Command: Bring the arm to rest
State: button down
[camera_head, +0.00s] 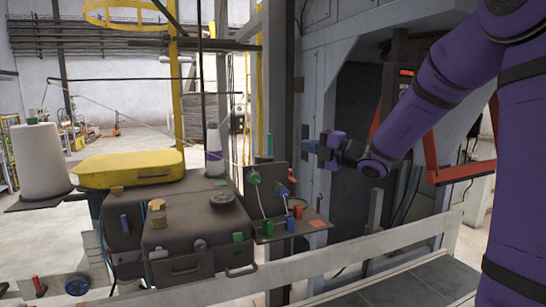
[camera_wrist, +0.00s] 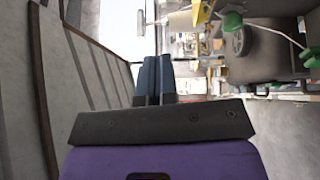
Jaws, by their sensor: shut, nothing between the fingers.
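My arm, in purple covers, reaches in from the right of the head view. My gripper (camera_head: 310,145) points left and is held in the air above and right of the small shelf with coloured plugs. In the wrist view its two blue-grey fingers (camera_wrist: 153,75) lie side by side, shut, with nothing seen between them. The gripper appears apart from everything around it.
A dark sewing unit (camera_head: 190,225) with a yellow cover (camera_head: 130,168) stands left of the gripper. A shelf (camera_head: 290,229) holds green, blue and orange plugs. A pale rail (camera_head: 350,245) crosses in front. A grey machine frame (camera_head: 312,90) stands behind the gripper.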

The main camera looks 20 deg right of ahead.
jog(key=s+a+f+n+g+h, duration=0.15)
jog(key=s+a+n+g, duration=0.35)
jog(key=s+a+n, duration=0.5)
jog(key=s+a+f+n+g+h, duration=0.1)
jog(key=s+a+f+n+g, duration=0.2)
jog(key=s+a+n+g, duration=0.8)
jog(key=s+d+n+t+h, duration=0.2)
jog(key=s+d+n+h, duration=0.2)
jog(key=n, duration=0.9)
jog(key=s+d+n+t+h, duration=0.3)
jog(key=s+d+n+h, duration=0.1)
jog(key=s+d+n, duration=0.5)
jog(key=d+n, duration=0.2)
jog(key=n, duration=0.1)
jog(key=shift+n+t, duration=0.3)
jog(key=shift+n, duration=0.1)
